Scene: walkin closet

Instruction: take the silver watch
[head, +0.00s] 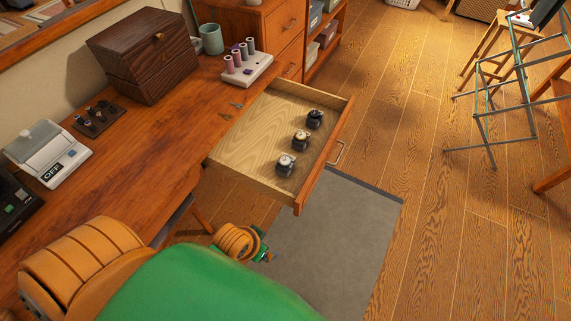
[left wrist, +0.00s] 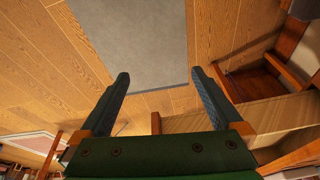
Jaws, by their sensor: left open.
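Three watches sit in a row on dark stands inside the open wooden drawer (head: 247,137). The nearest watch (head: 286,163) looks silver with a pale face. The middle watch (head: 301,138) has a warmer, copper tint, and the farthest watch (head: 314,118) looks dark. My left gripper (head: 265,256) is below and in front of the drawer, partly hidden by my green arm. In the left wrist view its two fingers (left wrist: 158,77) are apart with nothing between them. No watch shows in that view. My right gripper is in neither view.
The desk (head: 140,145) holds a dark wooden box (head: 142,55), a thread-spool rack (head: 245,66), a small dark tray (head: 99,118) and a device marked OFF (head: 48,155). A grey rug (head: 335,240) lies below the drawer. The drawer front (head: 325,165) stands between my gripper and the watches.

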